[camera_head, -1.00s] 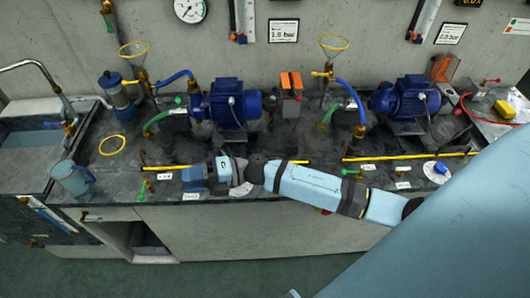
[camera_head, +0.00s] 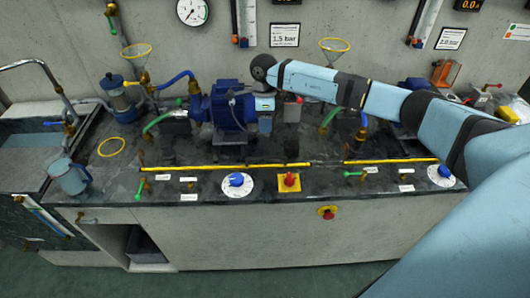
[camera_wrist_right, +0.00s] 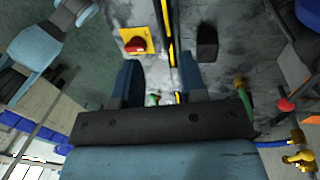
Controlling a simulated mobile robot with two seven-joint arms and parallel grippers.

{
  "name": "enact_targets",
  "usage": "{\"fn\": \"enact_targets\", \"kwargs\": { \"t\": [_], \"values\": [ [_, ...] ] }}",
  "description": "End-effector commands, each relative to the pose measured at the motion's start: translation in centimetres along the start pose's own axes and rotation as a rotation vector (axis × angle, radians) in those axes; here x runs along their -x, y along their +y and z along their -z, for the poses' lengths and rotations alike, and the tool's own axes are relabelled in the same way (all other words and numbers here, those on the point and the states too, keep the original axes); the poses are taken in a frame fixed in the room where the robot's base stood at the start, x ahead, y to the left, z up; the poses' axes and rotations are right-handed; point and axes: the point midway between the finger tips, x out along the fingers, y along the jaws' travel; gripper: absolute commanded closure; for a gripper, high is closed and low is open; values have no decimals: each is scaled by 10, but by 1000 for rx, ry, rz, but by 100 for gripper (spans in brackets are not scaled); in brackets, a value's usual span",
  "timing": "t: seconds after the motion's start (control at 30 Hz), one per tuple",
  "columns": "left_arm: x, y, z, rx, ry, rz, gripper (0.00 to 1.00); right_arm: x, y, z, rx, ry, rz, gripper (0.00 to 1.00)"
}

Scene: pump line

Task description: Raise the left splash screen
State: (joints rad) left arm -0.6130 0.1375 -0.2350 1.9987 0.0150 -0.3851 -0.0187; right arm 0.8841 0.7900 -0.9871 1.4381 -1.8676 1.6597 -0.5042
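A long yellow bar (camera_head: 210,167) lies low along the front left of the counter; it appears to be the edge of the left splash screen. The screen's panel cannot be made out. A similar bar (camera_head: 390,160) lies to the right. My right gripper (camera_head: 264,126) points down beside the left blue pump, behind the left bar. In the right wrist view, its two dark fingers (camera_wrist_right: 158,72) are apart with nothing seen held between them. A yellow bar (camera_wrist_right: 166,25) shows beyond the fingertips there. My left gripper is not in view.
The left blue pump motor (camera_head: 228,108) stands close beside my right gripper. A blue dial (camera_head: 236,180) and a red knob on a yellow plate (camera_head: 289,182) sit in front of the left bar. A jug (camera_head: 72,178) stands at the left.

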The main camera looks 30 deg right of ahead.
Motion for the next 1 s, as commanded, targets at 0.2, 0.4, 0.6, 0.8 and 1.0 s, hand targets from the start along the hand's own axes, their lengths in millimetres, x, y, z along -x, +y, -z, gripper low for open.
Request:
{"fn": "enact_targets", "kwargs": {
  "t": [0.2,0.4,0.6,0.8,1.0],
  "values": [
    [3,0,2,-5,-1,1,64,-48,2,-1,0,0,-4,62],
    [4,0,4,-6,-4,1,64,-86,2,-1,0,-1,-4,62],
    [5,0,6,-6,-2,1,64,-106,1,-1,-1,-3,-2,62],
    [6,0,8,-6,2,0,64,-111,1,-1,0,-3,-1,62],
    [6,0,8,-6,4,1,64,-111,1,-1,0,-3,-1,71]
  ]
}}
